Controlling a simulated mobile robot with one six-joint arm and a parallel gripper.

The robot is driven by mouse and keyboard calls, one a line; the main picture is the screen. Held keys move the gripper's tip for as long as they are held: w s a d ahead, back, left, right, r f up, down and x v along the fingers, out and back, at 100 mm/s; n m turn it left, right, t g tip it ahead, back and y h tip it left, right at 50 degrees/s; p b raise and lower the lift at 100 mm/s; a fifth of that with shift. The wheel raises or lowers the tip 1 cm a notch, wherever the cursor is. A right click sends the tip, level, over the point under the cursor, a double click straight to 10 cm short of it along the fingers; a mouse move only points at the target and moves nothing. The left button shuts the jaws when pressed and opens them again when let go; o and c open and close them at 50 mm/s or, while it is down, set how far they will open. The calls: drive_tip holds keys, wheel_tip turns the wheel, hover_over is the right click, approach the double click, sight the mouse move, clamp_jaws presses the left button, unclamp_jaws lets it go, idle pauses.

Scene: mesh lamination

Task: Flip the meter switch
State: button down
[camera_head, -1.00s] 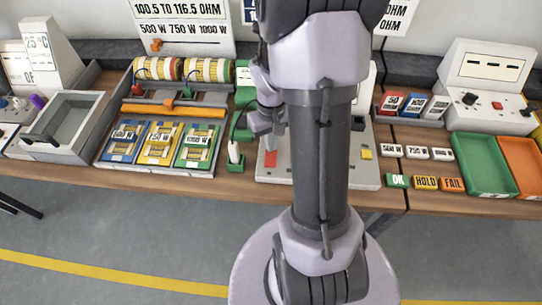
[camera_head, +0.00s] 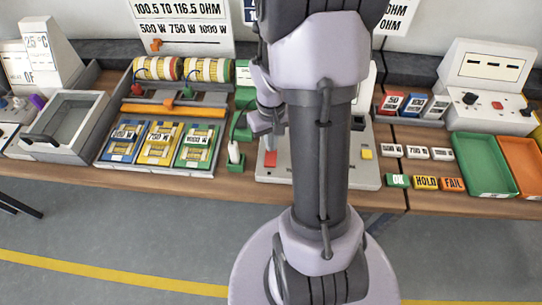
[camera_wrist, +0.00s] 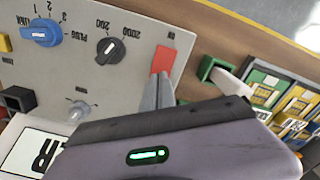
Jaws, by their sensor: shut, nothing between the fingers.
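The meter is a grey panel (camera_head: 364,177) on the bench, partly hidden behind my arm in the head view. Its red switch (camera_head: 270,159) shows at the panel's left front. In the wrist view the red switch (camera_wrist: 163,57) lies near the panel's edge, beside a small label. My gripper (camera_wrist: 159,78) is shut and empty. Its fingertips overlap the near end of the switch in the wrist view; I cannot tell whether they touch it. In the head view my gripper (camera_head: 264,128) is just above the switch, partly hidden by my arm.
A blue knob (camera_wrist: 42,33), a black knob (camera_wrist: 110,47) and a grey knob (camera_wrist: 78,110) stand on the panel. A green holder (camera_head: 236,163) with a white piece stands close left of the meter. Green (camera_head: 482,185) and orange trays are at the right.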

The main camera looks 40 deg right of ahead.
drive_tip(key=shift+f+b, duration=0.75)
drive_tip(key=shift+f, duration=0.15)
idle(0.3)
wheel_tip(320, 180, up, 7)
drive_tip(key=p, duration=0.6)
drive_tip(key=shift+r, duration=0.15)
drive_tip(key=a+r+t+b, duration=0.45)
drive_tip(key=a+r, duration=0.65)
drive_tip(key=a, duration=0.4)
drive_tip(key=s+a+r+t+y+b, duration=0.1)
drive_tip(key=s+a+r+y, duration=0.1)
drive_tip(key=s+a, duration=0.5)
drive_tip(key=shift+a+r+b, duration=0.4)
drive_tip(key=shift+a+r, duration=0.5)
drive_tip(key=shift+a, duration=0.15)
